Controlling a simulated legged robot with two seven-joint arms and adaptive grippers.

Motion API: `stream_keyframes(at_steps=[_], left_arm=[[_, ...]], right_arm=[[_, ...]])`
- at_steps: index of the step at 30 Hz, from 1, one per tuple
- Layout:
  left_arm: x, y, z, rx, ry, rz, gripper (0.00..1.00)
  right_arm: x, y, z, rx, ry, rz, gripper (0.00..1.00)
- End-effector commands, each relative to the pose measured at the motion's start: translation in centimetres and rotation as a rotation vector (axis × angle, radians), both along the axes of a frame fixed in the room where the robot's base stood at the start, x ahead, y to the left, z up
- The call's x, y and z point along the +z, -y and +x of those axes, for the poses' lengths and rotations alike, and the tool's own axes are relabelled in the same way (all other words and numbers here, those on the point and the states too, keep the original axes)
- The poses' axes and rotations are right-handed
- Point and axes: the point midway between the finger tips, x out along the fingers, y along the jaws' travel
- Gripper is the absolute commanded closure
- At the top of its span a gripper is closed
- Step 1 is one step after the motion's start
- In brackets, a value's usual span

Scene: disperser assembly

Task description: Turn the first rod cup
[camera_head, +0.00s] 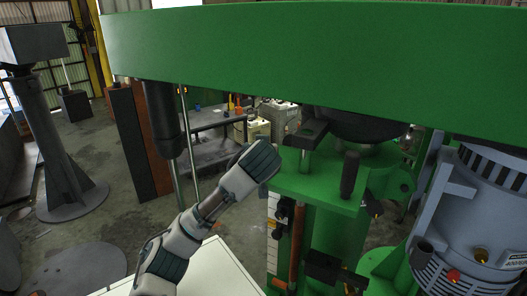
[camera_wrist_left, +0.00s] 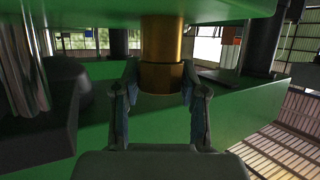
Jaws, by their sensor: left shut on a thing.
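The rod cup (camera_wrist_left: 161,40) is a brass-coloured upright cylinder in the left wrist view. It comes down from under the green plate, with a wider collar (camera_wrist_left: 160,79) at its lower end. My left gripper (camera_wrist_left: 160,68) is shut on the cup, one finger on each side of the collar. In the head view my left arm reaches in from the bottom, and its wrist (camera_head: 257,162) is beside the green machine, below the big green beam. The fingers and the cup are hidden there. My right gripper is not in view.
The green beam (camera_head: 320,45) hangs over the arm. A green bracket (camera_head: 335,185) with black handles stands just right of the wrist, and a grey motor (camera_head: 470,215) is farther right. A black post (camera_head: 162,118) is left.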

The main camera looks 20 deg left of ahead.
Motion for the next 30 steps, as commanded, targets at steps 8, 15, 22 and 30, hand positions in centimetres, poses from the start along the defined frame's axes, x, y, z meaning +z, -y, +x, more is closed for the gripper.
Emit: stream_keyframes(at_steps=[8, 15, 22, 30], left_arm=[[-0.1, 0.0, 0.0, 0.0, -0.001, 0.0, 0.33], [0.0, 0.0, -0.1, 0.0, 0.001, 0.0, 0.33], [0.8, 0.5, -1.8, -0.003, 0.003, 0.0, 0.33], [3.0, 1.9, -7.1, -0.004, 0.002, 0.0, 0.33]], right_arm=[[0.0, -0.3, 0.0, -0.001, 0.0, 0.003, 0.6], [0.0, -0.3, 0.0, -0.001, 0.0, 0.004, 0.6], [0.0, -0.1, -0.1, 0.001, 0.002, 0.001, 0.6], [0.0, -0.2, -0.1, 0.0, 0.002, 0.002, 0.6]])
